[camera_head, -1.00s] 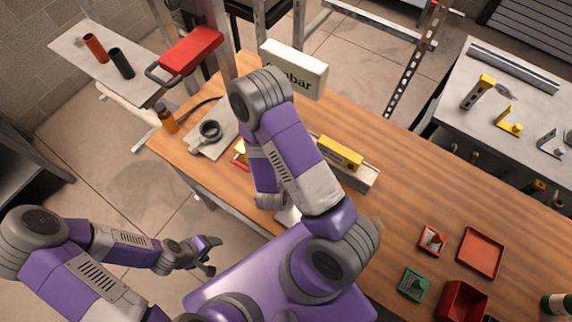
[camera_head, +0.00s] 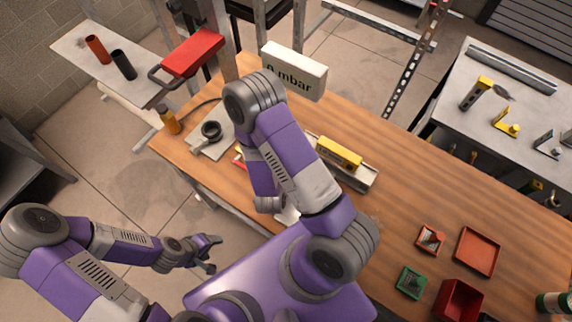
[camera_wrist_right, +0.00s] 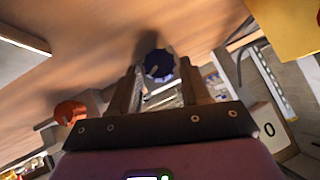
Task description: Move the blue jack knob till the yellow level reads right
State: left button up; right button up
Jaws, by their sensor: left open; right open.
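The yellow level (camera_head: 340,153) lies on a grey metal bar on the wooden bench in the head view. Its reading is too small to tell. The blue knob (camera_wrist_right: 159,65) shows in the right wrist view, between or just beyond the fingertips of my right gripper (camera_wrist_right: 159,77). The jaws are open and I cannot tell whether they touch it. In the head view my right arm hides the right gripper and the blue knob. My left gripper (camera_head: 208,253) is open and empty, over the floor left of the bench.
An orange knob (camera_wrist_right: 70,111) shows left of the right gripper. A white "0 mbar" display (camera_head: 294,71) stands at the bench's back. Red trays (camera_head: 478,251) and a green tray (camera_head: 411,282) sit on the right part of the bench.

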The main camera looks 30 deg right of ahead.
jog(key=p+v, duration=0.4)
jog(key=shift+s+a+r, duration=0.1)
jog(key=shift+r, duration=0.25)
jog(key=shift+s+a+r+p, duration=0.4)
jog(key=shift+a+p, duration=0.1)
jog(key=shift+p, duration=0.15)
jog(key=shift+s, duration=0.1)
